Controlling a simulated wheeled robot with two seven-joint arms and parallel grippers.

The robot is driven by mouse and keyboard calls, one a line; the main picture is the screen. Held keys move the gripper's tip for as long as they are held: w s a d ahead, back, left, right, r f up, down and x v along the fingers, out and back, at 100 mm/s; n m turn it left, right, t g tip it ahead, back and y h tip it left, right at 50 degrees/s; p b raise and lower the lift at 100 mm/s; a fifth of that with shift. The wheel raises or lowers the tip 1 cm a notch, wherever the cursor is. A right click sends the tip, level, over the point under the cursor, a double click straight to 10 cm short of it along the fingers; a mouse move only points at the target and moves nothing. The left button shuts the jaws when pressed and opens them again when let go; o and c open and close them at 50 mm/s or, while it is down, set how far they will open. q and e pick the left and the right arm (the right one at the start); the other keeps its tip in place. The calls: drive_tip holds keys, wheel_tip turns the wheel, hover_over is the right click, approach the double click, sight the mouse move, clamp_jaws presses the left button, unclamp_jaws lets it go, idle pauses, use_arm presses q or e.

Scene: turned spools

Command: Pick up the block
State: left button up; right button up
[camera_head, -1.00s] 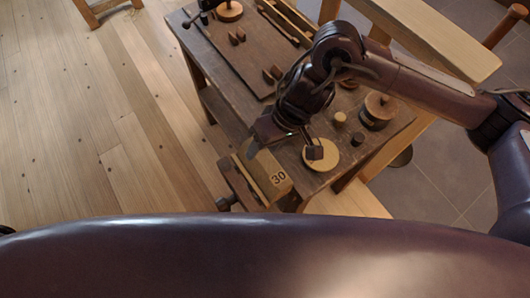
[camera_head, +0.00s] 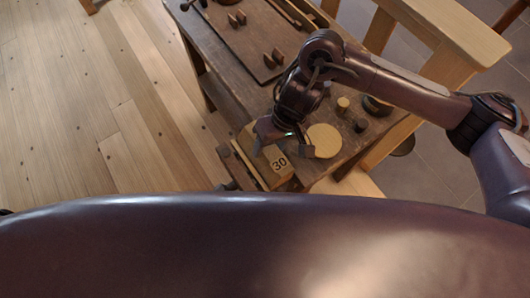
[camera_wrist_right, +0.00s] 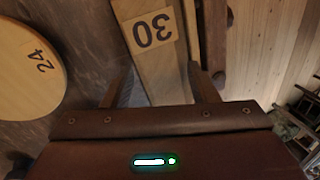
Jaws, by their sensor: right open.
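The block (camera_head: 270,172) is a long pale wooden piece with a "30" label, at the near end of the workbench. My right gripper (camera_head: 282,148) is open just over it, its arm coming in from the right. I cannot tell the height gap between the fingertips and the block. The gripper hides part of the block in the head view. My left gripper is not in view.
A round pale disc (camera_head: 324,141), labelled "24" in the right wrist view (camera_wrist_right: 28,68), lies close beside the block. Small dark and pale pieces (camera_head: 343,103) stand farther back on the dark workbench (camera_head: 240,82). Wooden floor is open at left.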

drive_tip(key=c, duration=0.8)
drive_tip(key=shift+r, duration=0.1)
